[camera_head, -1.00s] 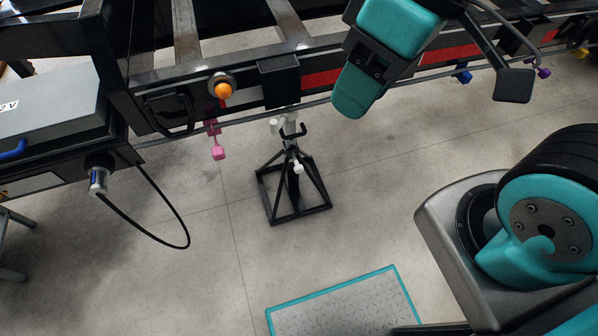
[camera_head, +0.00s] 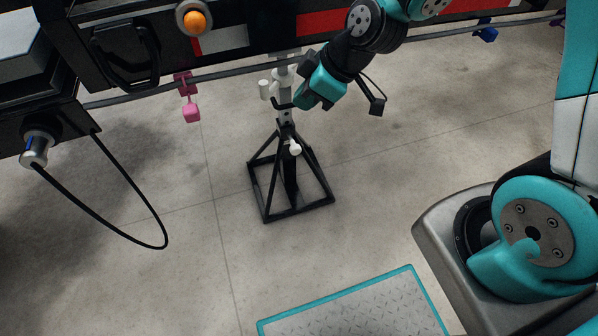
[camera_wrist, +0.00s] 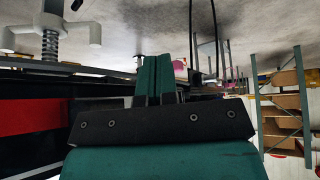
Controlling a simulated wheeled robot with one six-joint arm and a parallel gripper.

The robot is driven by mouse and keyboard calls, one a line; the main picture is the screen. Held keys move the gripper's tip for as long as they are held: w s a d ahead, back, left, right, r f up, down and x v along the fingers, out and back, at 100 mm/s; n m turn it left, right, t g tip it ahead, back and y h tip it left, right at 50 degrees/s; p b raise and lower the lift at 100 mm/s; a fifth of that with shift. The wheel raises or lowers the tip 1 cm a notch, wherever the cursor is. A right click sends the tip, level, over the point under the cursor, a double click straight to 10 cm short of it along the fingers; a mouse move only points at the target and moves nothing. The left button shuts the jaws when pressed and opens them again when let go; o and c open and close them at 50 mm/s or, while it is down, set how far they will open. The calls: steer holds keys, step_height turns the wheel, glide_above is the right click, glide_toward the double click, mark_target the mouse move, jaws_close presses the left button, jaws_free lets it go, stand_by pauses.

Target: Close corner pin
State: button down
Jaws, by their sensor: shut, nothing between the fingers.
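My gripper (camera_head: 308,97) has teal fingers and sits below the trailer frame, beside the upper part of the jack stand (camera_head: 291,172). In the wrist view its fingers (camera_wrist: 153,80) are pressed together with nothing between them. A pink pin-like piece (camera_head: 191,112) hangs from the thin rod under the frame, left of the gripper. A pink patch (camera_wrist: 180,64) also shows just behind the fingers in the wrist view. I cannot tell for certain which part is the corner pin. Contact between gripper and stand is also unclear.
The dark trailer frame (camera_head: 262,33) with an orange knob (camera_head: 195,20) spans the top. A black cable (camera_head: 125,208) loops down at left. A blue piece (camera_head: 486,34) hangs at right. A teal-edged plate (camera_head: 350,306) lies low in front. Open floor surrounds the stand.

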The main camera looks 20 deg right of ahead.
mark_target(294, 147)
steer(key=w+d+f+n+t+h+b, duration=0.15)
steer(key=f+b, duration=0.25)
steer(key=f, duration=0.5)
steer(key=w+d+f+n+b, duration=0.1)
steer(key=w+d+f+b, duration=0.15)
steer(key=f, duration=0.65)
steer(key=w+d+f+n+t+b, duration=0.15)
steer(key=f+b, duration=0.25)
steer(key=f, duration=0.5)
steer(key=w+d+b+x, duration=0.1)
steer(key=b+x, duration=0.3)
steer(key=x, duration=0.7)
steer(key=shift+w+d+r+m+g+b, duration=0.25)
steer(key=shift+w+m+g+b, duration=0.05)
steer(key=shift+w, duration=0.15)
